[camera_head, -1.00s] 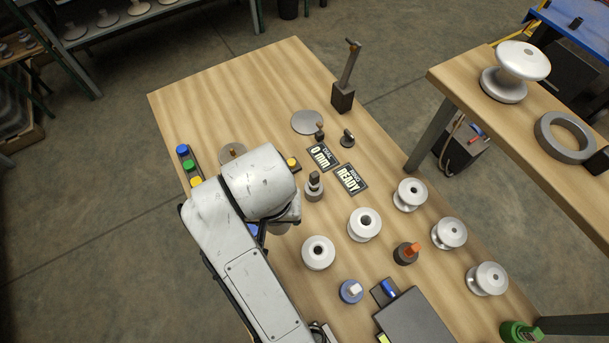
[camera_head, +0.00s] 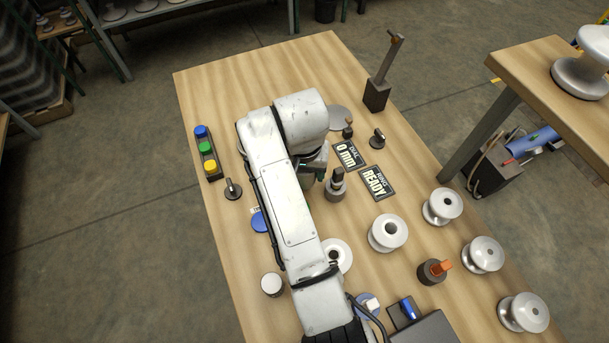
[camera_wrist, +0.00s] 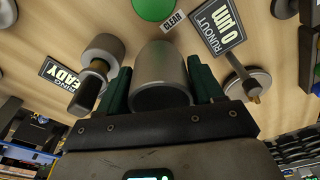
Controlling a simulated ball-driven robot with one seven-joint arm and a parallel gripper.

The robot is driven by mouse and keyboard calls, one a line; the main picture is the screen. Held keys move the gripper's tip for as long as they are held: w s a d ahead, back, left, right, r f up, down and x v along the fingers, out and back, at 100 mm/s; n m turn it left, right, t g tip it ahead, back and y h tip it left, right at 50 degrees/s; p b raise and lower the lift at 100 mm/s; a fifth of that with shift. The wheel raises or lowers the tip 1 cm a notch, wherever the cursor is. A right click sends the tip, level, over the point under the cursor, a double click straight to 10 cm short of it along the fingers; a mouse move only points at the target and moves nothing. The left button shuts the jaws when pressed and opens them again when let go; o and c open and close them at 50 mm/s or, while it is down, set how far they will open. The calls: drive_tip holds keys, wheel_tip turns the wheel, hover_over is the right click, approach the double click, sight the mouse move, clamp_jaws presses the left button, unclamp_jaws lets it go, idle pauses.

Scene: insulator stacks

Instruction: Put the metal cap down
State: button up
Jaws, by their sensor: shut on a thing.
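The metal cap (camera_wrist: 160,75), a smooth grey cylinder, is between the green fingers of my gripper (camera_wrist: 162,88) in the wrist view. The fingers are closed on its two sides. In the head view my gripper (camera_head: 314,168) is partly hidden under my arm, just left of a grey post with a dark top (camera_head: 336,187), and the cap cannot be made out there. Whether the cap touches the table (camera_head: 225,95) cannot be told.
A grey disc (camera_head: 340,117) and the dial (camera_head: 348,155) and ring (camera_head: 374,182) signs lie close by. White insulators (camera_head: 388,233) stand to the right. A three-button box (camera_head: 206,152) is at the left edge. The far left tabletop is clear.

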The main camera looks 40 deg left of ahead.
drive_tip(key=shift+w+a+f, duration=0.1)
drive_tip(key=shift+w+f, duration=0.1)
drive_tip(key=shift+f, duration=1.55)
drive_tip(key=o, duration=1)
drive_tip(key=shift+f, duration=0.15)
drive_tip(key=shift+o, duration=0.2)
